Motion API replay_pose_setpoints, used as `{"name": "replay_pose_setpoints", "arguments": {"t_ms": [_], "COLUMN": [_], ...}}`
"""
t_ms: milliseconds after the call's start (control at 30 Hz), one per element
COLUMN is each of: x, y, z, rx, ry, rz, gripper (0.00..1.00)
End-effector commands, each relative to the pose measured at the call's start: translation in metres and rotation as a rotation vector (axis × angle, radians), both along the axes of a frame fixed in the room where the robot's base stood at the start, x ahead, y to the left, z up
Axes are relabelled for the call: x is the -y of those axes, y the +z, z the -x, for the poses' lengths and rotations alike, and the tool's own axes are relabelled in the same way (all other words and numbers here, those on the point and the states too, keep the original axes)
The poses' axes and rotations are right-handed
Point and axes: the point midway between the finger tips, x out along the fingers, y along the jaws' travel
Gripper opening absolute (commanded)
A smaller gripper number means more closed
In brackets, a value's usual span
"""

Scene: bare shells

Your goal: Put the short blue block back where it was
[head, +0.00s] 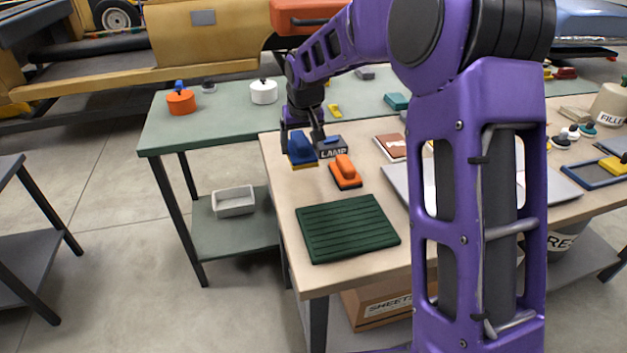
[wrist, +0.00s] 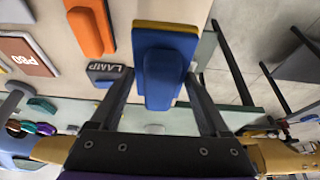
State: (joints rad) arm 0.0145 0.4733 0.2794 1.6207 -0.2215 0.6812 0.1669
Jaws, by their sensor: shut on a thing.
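My gripper (head: 302,138) is shut on a blue block (head: 301,152) near the far left corner of the wooden table (head: 282,163). The block has a raised grip and a thin yellow layer on its underside. In the wrist view the blue block (wrist: 163,66) sits between the two fingers (wrist: 160,100), which close on its raised grip.
A dark green ribbed mat (head: 347,229) lies nearer on the table. A brown and white card (head: 391,147) lies to the right. A green table (head: 215,122) behind bears an orange pot (head: 181,103) and a white pot (head: 263,92). Bare wood shows between the mat and orange block.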

Motion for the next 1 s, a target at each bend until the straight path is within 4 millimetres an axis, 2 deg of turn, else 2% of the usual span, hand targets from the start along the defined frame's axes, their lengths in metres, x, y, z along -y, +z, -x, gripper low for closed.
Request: {"name": "replay_pose_setpoints", "arguments": {"t_ms": [167,400,633,800,1000], "x": [-0.01,-0.011,-0.011,-0.011,-0.011], "y": [-0.004,-0.041,-0.065,-0.094,-0.099], "z": [-0.007,-0.007,-0.007,-0.007,-0.008], "rx": [0.0,-0.002,-0.001,-0.002,0.002], "ry": [0.011,0.012,0.011,0.011,0.012], "rz": [-0.003,-0.003,-0.003,-0.004,-0.003], "gripper": [0.19,0.19,0.19,0.19,0.19]}}
